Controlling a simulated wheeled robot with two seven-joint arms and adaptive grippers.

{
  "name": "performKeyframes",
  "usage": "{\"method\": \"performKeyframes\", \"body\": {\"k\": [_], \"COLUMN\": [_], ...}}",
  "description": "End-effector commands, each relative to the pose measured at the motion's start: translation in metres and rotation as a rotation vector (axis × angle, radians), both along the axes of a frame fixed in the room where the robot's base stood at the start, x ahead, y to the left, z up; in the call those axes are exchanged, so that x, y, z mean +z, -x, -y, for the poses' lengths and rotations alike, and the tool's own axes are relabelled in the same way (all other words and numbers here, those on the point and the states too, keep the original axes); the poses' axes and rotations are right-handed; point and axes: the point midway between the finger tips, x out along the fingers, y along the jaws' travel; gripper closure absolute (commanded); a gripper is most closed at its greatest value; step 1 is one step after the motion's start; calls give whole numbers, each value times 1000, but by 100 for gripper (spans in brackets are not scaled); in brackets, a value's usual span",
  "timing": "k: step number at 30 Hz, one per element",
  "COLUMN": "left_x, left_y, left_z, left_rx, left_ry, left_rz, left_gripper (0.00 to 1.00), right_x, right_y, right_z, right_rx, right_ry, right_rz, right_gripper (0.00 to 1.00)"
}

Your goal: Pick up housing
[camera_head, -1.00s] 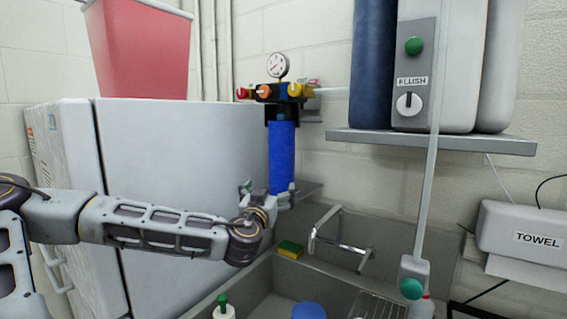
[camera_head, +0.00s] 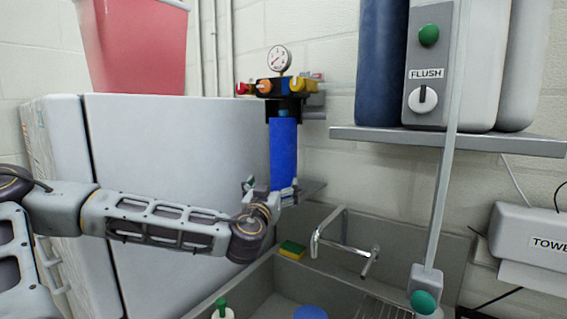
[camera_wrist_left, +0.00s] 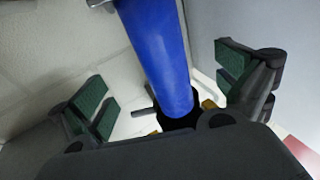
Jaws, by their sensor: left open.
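The housing is a blue cylinder (camera_head: 284,153) standing upright under the manifold with the gauge. A short neck shows between its top and the black underside of the manifold. My left gripper (camera_head: 271,191) is at the housing's lower end, reaching in from the left. In the left wrist view, the housing (camera_wrist_left: 160,50) lies between the two green-padded fingers of my left gripper (camera_wrist_left: 165,88). The fingers are open, with a gap on each side of the housing. My right gripper is not in view.
The manifold (camera_head: 279,87) with coloured knobs is fixed to the wall. A white cabinet (camera_head: 180,140) stands behind my left arm. Below are a sink (camera_head: 262,287), a faucet (camera_head: 343,246) and a sponge (camera_head: 291,250). A shelf (camera_head: 450,141) with containers is at right.

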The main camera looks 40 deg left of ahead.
Motion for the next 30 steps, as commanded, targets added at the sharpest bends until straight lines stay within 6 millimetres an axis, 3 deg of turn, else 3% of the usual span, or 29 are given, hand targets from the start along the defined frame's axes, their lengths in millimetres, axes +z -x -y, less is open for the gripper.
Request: {"method": "performKeyframes", "body": {"k": [30], "left_x": [8], "left_y": [-46], "left_z": [-26], "left_rx": [1], "left_ry": [0], "left_rz": [-1], "left_gripper": [0], "right_x": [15], "right_y": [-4], "right_z": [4], "right_rx": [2], "right_ry": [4], "right_rz": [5], "right_gripper": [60]}}
